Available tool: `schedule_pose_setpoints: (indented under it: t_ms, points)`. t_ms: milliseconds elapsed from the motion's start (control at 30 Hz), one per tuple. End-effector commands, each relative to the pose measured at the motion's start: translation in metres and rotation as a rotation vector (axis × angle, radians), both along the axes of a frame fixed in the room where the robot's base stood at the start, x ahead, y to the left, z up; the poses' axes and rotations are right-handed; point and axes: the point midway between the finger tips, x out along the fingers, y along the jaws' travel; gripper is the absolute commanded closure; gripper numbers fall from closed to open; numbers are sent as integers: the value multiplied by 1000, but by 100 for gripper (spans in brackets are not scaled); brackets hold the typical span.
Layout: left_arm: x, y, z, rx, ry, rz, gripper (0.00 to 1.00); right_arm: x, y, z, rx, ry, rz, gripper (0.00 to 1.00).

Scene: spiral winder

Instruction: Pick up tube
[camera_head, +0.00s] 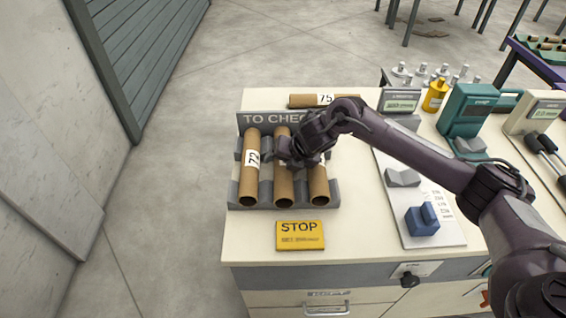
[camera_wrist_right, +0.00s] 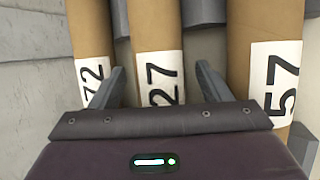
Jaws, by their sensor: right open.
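Three brown cardboard tubes lie side by side in the grey "TO CHECK" rack (camera_head: 235,203): the left tube labelled 72 (camera_head: 249,180), the middle tube labelled 27 (camera_head: 283,188) and the right tube labelled 57 (camera_head: 318,187). My right gripper (camera_head: 284,152) is over the rack and covers part of the middle and right tubes. In the right wrist view the open fingers (camera_wrist_right: 160,88) stand on either side of the middle tube (camera_wrist_right: 152,30), with the tubes 72 (camera_wrist_right: 90,30) and 57 (camera_wrist_right: 268,30) outside them. Whether the fingers touch it I cannot tell. My left gripper is not in view.
Another tube labelled 75 (camera_head: 305,100) lies behind the rack. A yellow STOP sign (camera_head: 300,235) is in front. To the right are a board with a blue block (camera_head: 422,221), a yellow bottle (camera_head: 435,96) and a teal device (camera_head: 466,112).

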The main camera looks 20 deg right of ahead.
Motion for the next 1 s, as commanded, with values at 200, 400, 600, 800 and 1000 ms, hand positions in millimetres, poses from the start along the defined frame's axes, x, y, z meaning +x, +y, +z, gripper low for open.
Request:
schedule_pose_setpoints:
  t_ms: [200,400,600,800,1000]
  points:
    - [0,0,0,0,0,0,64,0,0,0,0,0,0,54]
    - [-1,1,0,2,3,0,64,0,0,1,1,-1,0,79]
    - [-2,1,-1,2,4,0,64,0,0,1,1,-1,0,79]
    - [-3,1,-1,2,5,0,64,1,0,11,2,-4,1,79]
    - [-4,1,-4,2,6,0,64,1,1,38,1,-6,2,79]
